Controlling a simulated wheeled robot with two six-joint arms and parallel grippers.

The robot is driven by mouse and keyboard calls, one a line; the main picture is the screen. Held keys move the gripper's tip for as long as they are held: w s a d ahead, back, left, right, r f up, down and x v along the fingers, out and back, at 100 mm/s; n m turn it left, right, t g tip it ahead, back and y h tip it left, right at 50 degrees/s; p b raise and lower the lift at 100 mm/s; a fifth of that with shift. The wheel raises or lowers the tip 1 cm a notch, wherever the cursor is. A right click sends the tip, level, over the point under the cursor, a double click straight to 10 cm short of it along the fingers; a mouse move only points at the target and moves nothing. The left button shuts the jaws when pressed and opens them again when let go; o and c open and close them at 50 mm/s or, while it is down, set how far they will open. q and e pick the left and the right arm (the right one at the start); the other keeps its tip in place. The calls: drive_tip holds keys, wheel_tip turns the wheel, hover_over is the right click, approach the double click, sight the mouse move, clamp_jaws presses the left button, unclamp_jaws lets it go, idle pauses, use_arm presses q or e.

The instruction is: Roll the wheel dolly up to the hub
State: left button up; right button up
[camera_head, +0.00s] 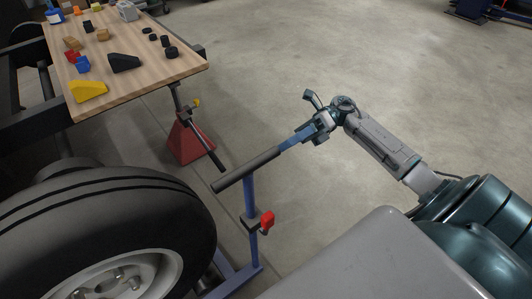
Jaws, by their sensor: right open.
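The wheel dolly (250,199) is a blue frame with an upright post, a red knob (267,222) and a handle bar (248,170) with a dark grip. A large black tyre with a pale steel wheel (115,280) stands at the lower left, against the dolly's lower frame, cut off by the picture edge. My right gripper (316,122) is open at the blue far end of the handle bar; whether it touches the bar is unclear. I cannot make out the hub for certain; the tyre covers much of that side. My left gripper is not in view.
A wooden bench top (140,82) at the upper left holds several small blocks, wedges and black discs. A red stand (188,140) is beneath its edge. Dark chassis rails (30,122) run along the left. The concrete floor at centre and upper right is clear.

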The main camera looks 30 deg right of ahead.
sight(268, 156)
drive_tip(key=a, duration=0.8)
drive_tip(key=shift+s+p, duration=0.3)
drive_tip(key=shift+p, duration=0.1)
drive_tip(key=shift+c, duration=0.3)
drive_tip(key=shift+d, duration=0.1)
clamp_jaws()
